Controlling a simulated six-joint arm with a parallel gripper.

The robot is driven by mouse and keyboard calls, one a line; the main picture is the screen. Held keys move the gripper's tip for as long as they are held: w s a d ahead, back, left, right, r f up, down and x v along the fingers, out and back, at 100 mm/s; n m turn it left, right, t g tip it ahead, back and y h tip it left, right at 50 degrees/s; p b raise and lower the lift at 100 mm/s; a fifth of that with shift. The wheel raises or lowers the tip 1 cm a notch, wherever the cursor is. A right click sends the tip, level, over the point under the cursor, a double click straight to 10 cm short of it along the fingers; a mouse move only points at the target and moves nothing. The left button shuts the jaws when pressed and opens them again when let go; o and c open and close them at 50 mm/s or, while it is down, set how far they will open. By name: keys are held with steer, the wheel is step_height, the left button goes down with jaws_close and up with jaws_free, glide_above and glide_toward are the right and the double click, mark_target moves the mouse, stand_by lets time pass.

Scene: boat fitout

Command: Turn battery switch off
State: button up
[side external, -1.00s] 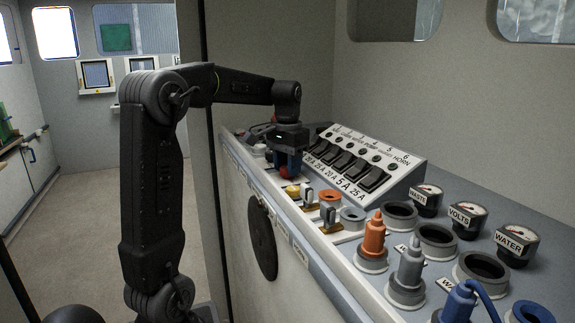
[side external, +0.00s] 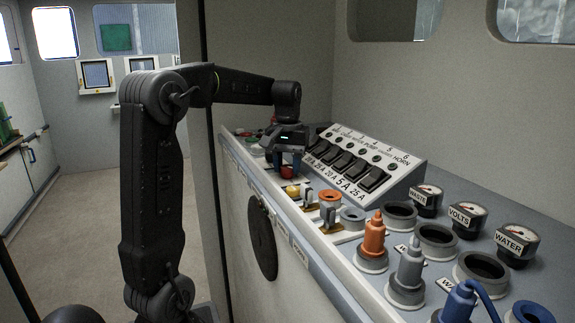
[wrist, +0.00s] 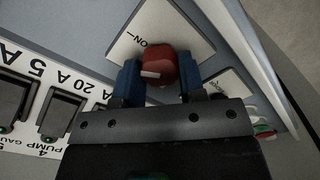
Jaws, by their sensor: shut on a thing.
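The battery switch has a red knob (wrist: 160,66) with a white mark on it. It stands on a white plate (wrist: 130,42) with the letters ON beside the knob. In the wrist view, my gripper (wrist: 158,80) has its blue fingers on either side of the knob and is shut on it. In the side view, my gripper (side external: 288,165) points down at the red knob (side external: 287,173), which is partly hidden by the fingers.
A sloped breaker panel (side external: 372,165) with black rocker switches stands close behind my gripper. A yellow knob (side external: 292,190), orange (side external: 373,240) and grey plugs, sockets and gauges sit nearer the camera. A walkway (side external: 60,220) lies left of the console.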

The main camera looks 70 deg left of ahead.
mark_target(288, 167)
steer(key=n, duration=0.6)
steer(key=shift+n, duration=0.3)
steer(key=n, duration=0.5)
steer(key=shift+n, duration=0.3)
steer(key=o, duration=0.9)
step_height(288, 167, up, 14)
steer(key=shift+f, duration=0.1)
stand_by(0.6)
